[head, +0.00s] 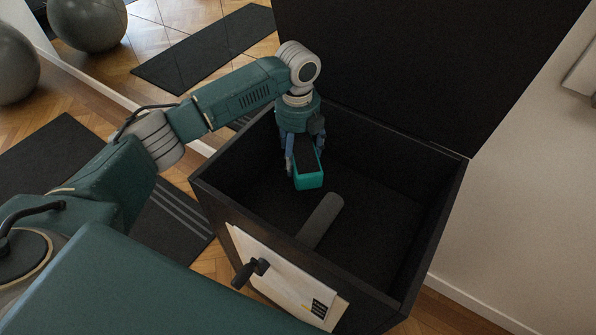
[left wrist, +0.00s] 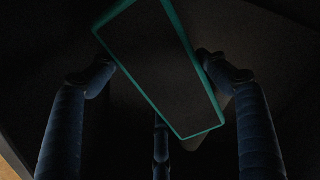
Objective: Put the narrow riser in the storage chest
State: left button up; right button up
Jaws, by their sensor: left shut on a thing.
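The narrow riser (head: 309,180), teal with a dark top, is held in my left gripper (head: 303,154) inside the mouth of the storage chest (head: 398,300). The black chest stands open, its lid (head: 400,60) raised at the back. In the left wrist view the riser (left wrist: 165,75) lies between my blue fingers (left wrist: 155,75) as a dark slab with a teal rim. The riser appears above the chest floor; whether it touches anything below is unclear. My right gripper is not in view.
A grey cylinder (head: 321,221) lies in the chest near the front wall. A white panel with a dark handle (head: 262,268) is on the chest's front. The chest's right side has bare floor. Dark mats (head: 60,160) and exercise balls (head: 88,20) show at left.

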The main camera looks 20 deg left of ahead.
aim_at(298, 150)
pick_arm(q)
jog(key=shift+f, duration=0.8)
jog(key=shift+f+b, duration=0.6)
jog(key=shift+f, duration=2.1)
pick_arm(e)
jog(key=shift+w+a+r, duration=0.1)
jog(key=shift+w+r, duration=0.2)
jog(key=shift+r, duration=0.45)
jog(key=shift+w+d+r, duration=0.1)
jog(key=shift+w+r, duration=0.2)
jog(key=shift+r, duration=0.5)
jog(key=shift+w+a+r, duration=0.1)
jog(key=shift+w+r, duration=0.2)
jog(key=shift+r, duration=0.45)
pick_arm(q)
jog(key=o, duration=1.3)
jog(key=shift+f, duration=0.1)
jog(key=shift+s, duration=0.1)
jog(key=shift+r, duration=0.2)
notch_tip(298, 150, up, 12)
jog(key=shift+f+p, duration=0.1)
jog(key=shift+p, duration=1)
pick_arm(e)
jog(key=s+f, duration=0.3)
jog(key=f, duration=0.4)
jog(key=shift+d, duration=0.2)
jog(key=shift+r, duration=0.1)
